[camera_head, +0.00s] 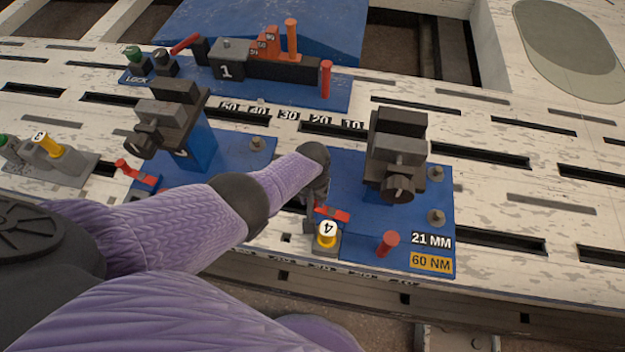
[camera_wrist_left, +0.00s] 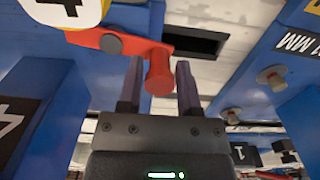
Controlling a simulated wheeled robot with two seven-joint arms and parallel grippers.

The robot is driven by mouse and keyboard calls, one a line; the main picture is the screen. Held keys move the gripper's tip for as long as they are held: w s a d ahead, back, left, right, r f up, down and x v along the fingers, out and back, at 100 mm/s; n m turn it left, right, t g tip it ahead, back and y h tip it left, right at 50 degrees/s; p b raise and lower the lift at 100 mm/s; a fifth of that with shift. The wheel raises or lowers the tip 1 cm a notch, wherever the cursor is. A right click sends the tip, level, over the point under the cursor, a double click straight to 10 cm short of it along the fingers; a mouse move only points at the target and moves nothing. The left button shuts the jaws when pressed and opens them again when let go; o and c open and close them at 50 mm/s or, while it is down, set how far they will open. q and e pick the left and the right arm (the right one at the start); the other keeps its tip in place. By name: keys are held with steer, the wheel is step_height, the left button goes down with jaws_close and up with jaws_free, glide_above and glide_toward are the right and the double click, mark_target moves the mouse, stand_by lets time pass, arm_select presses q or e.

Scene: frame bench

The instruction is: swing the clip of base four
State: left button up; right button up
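Base four is the blue plate (camera_head: 355,245) on the right of the head view, with a yellow knob (camera_head: 327,234) marked 4 on its front left edge. Its red clip (camera_head: 331,214) lies just behind the knob. In the left wrist view the clip's red arm (camera_wrist_left: 122,42) ends in a round red peg (camera_wrist_left: 158,72). My left gripper (camera_wrist_left: 160,66) is open, with one finger on each side of the peg and small gaps showing. In the head view my left gripper (camera_head: 318,188) is mostly hidden by its wrist. My right gripper is not in view.
A dark clamp block (camera_head: 395,160), two bolts and a red post (camera_head: 388,243) stand on base four. Left of my arm is another blue base (camera_head: 255,150) with a clamp and red clip (camera_head: 135,174). Base one (camera_head: 330,98) stands behind. The slotted white bench (camera_head: 510,210) is clear at right.

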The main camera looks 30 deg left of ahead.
arm_select(q)
steer(key=o, duration=0.3)
step_height(320, 180, up, 10)
steer(key=p, duration=0.8)
steer(key=shift+r, duration=0.15)
steer(key=shift+f, duration=0.25)
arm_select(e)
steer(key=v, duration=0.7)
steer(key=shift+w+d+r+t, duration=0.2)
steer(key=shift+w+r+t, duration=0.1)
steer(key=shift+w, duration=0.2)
